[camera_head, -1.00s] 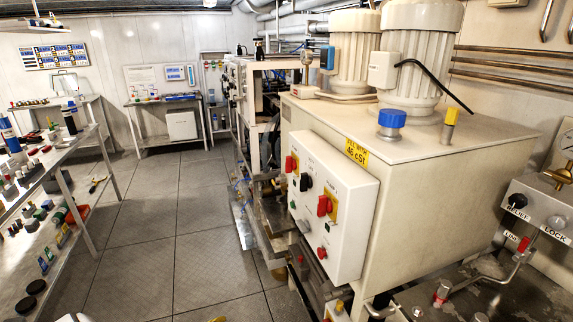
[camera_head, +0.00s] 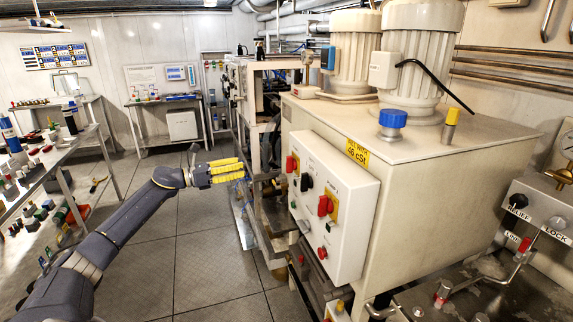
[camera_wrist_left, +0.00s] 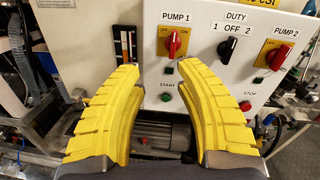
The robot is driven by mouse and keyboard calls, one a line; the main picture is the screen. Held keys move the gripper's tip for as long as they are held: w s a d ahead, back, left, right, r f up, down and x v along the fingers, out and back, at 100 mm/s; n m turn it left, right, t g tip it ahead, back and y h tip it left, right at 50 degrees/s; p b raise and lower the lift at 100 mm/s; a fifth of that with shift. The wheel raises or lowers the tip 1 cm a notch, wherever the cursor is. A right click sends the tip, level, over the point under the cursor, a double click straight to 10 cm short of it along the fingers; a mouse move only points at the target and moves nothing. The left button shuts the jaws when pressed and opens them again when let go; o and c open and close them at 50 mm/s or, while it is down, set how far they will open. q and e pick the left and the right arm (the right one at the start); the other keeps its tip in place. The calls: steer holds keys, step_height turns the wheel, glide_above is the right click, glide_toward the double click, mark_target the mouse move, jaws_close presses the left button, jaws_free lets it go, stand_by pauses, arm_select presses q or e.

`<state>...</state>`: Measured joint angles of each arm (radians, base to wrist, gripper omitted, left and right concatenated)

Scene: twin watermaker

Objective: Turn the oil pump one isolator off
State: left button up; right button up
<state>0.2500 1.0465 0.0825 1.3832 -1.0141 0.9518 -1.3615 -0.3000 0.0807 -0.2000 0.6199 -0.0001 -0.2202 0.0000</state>
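The white control box (camera_head: 347,215) is fixed to the side of the large cream tank unit. The pump one isolator (camera_wrist_left: 173,44) is a red rotary handle on a yellow OFF/ON plate under the PUMP 1 label. Its handle stands about upright in the left wrist view. In the head view this isolator (camera_head: 290,164) is at the box's far left. My left gripper (camera_head: 241,170) has yellow fingers and is left of the box, pointing toward it. In the left wrist view its fingers (camera_wrist_left: 162,72) are spread and empty, below the isolator and apart from it. My right gripper is not in view.
A black DUTY selector (camera_wrist_left: 222,46) and the red pump two isolator (camera_wrist_left: 272,61) sit right of pump one. A green button (camera_wrist_left: 166,97) and red STOP button (camera_wrist_left: 246,106) are lower. A motor (camera_wrist_left: 162,138) lies beneath. The tiled floor (camera_head: 150,255) is clear.

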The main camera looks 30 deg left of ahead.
mark_target(289, 163)
arm_select(q)
steer(key=w+d+m, duration=0.1)
steer(key=w+d, duration=0.3)
steer(key=w+d+m, duration=0.1)
steer(key=w+d, duration=0.7)
steer(key=shift+w+d+f+m+g+h, duration=0.1)
steer(key=shift+w+f+m+g+h, duration=0.15)
steer(key=shift+w+m+g+h, duration=0.15)
steer(key=shift+c, duration=0.2)
steer(key=shift+s, duration=0.1)
jaws_close()
